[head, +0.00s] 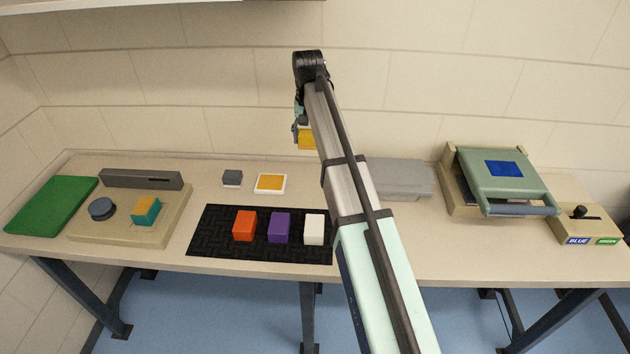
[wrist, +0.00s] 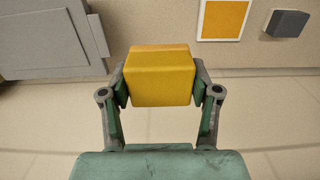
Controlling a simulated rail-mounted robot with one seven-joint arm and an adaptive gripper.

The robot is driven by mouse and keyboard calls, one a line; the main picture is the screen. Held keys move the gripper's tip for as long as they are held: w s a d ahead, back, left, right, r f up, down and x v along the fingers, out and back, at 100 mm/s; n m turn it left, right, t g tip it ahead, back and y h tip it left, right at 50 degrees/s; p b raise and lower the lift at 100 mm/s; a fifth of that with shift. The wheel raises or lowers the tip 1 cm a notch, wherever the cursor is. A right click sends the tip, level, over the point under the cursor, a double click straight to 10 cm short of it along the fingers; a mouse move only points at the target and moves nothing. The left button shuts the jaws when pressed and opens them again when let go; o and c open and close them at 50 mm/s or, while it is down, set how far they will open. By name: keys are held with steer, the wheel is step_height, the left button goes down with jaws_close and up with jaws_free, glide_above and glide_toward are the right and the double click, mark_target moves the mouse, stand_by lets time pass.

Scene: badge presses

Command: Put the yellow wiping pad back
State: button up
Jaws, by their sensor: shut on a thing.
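The yellow wiping pad (wrist: 158,78) is a yellow block with a more orange strip along one edge. My gripper (wrist: 160,90) is shut on it, with a finger at each side. In the head view the pad (head: 307,140) is partly hidden by my arm and hangs above the rear of the table, in front of the wall. A white-rimmed square with a yellow middle (head: 270,183) lies on the table, lower and to the left of the pad. It also shows at the top right of the wrist view (wrist: 223,18), apart from the pad.
A small grey block (head: 232,178) stands left of the square. A black mat (head: 215,236) in front bears orange, purple and white blocks. A grey case (head: 400,180) lies behind my arm. A green press (head: 500,178) stands at the right, a beige board (head: 105,228) at the left.

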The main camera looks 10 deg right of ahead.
mark_target(309, 187)
step_height(309, 187, down, 17)
steer(key=shift+f+p, duration=0.1)
steer(key=shift+p, duration=1.1)
steer(key=o, duration=1)
step_height(309, 187, up, 12)
steer(key=shift+r+b, duration=0.1)
steer(key=shift+b, duration=0.85)
